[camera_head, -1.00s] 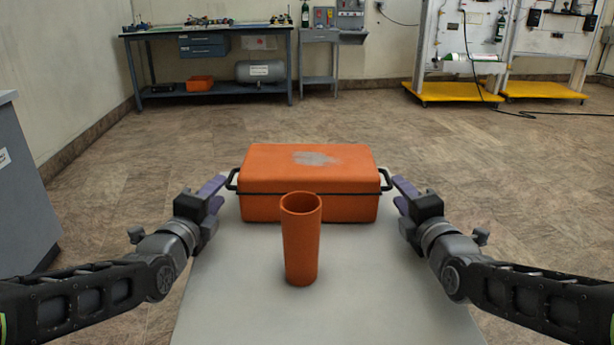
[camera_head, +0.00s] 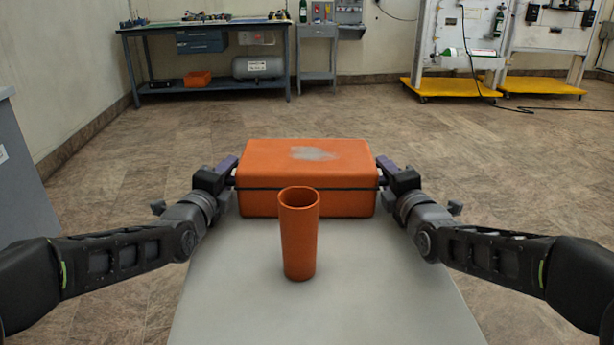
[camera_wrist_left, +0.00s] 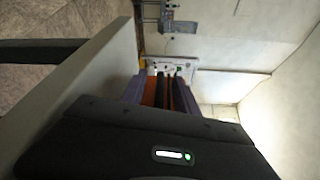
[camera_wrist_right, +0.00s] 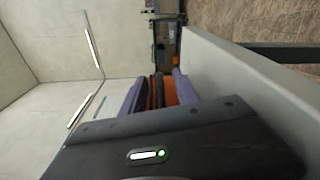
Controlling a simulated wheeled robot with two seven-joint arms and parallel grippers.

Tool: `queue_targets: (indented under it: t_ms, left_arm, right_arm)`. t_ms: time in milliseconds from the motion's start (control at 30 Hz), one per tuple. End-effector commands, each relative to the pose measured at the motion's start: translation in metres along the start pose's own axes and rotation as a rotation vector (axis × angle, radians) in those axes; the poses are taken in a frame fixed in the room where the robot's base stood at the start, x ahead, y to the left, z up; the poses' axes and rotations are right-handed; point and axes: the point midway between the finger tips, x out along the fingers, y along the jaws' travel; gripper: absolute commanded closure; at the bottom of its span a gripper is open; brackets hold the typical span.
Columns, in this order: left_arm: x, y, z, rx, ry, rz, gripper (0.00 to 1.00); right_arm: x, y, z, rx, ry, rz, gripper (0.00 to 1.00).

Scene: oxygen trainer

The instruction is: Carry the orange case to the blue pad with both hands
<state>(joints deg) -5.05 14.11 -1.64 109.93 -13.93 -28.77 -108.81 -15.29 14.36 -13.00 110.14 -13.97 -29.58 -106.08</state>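The orange case (camera_head: 307,165) sits closed at the far end of the grey table (camera_head: 300,318), with a pale worn patch on its lid. My left gripper (camera_head: 232,172) is at the case's left end and my right gripper (camera_head: 384,170) at its right end, where they hide the side handles. In the left wrist view, the purple fingers (camera_wrist_left: 162,85) stand apart with a dark handle and orange case between them. The right wrist view shows the same with the right fingers (camera_wrist_right: 157,88). The blue pad is in none of the views.
An orange cup (camera_head: 299,235) stands upright on the table in front of the case. A grey cabinet (camera_head: 25,185) is at the left. A workbench (camera_head: 205,80) and yellow-based stands (camera_head: 445,87) are at the back. The floor behind the case is clear.

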Motion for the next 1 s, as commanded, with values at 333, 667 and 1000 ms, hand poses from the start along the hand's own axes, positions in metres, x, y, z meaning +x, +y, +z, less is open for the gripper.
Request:
queue_targets:
  t_ms: [333, 667, 1000]
  left_arm:
    - [0.0041, 0.0004, 0.0000, 0.000, 0.000, 0.001, 0.64]
    - [0.0039, 0.0004, 0.0000, 0.000, 0.000, 0.001, 0.91]
    - [0.0038, 0.0009, 0.0000, 0.000, 0.000, 0.002, 1.00]
  right_arm:
    - [0.0040, -0.0001, 0.0003, 0.000, -0.001, 0.000, 0.64]
    - [0.0038, -0.0001, 0.0004, 0.000, -0.001, 0.000, 0.91]
    - [0.0038, -0.0006, 0.0004, 0.000, -0.001, -0.001, 1.00]
